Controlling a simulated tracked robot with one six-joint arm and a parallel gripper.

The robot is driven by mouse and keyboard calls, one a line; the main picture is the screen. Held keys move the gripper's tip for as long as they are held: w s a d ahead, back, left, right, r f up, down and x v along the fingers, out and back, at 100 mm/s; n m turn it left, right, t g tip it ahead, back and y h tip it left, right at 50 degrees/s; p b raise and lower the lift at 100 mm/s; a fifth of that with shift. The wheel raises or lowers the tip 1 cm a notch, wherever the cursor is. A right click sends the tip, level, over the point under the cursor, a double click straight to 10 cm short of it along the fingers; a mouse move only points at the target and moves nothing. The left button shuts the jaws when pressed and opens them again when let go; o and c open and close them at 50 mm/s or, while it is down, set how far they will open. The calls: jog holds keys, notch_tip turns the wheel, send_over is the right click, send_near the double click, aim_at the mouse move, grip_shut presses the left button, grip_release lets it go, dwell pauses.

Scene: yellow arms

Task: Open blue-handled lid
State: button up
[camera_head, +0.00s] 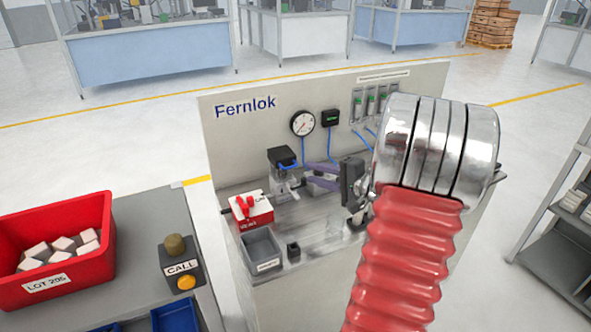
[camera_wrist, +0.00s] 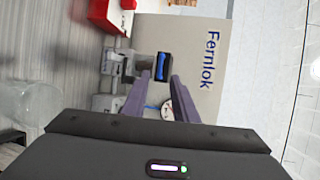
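The lid (camera_head: 283,157) is a black cap with a blue handle on a grey fixture (camera_head: 284,183) at the back left of the Fernlok bench. It appears closed. In the wrist view, the blue handle (camera_wrist: 160,66) shows on the black lid ahead of the fingers. My gripper (camera_head: 307,174) has two purple fingers, spread apart with nothing between them. It is just right of the lid in the head view and points at it. In the wrist view my gripper (camera_wrist: 159,85) frames the lid's near side; whether a finger touches it I cannot tell.
A red box with a red valve (camera_head: 250,209), a grey bin (camera_head: 262,250) and a small black cup (camera_head: 293,252) stand in front of the fixture. A gauge (camera_head: 302,123) with blue tubes is on the panel behind. A clear container (camera_wrist: 28,102) shows in the wrist view.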

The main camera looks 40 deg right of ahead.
aim_at(284, 160)
jog(key=x, duration=0.8)
grip_shut()
jog(key=shift+f, duration=0.1)
dwell(1.3)
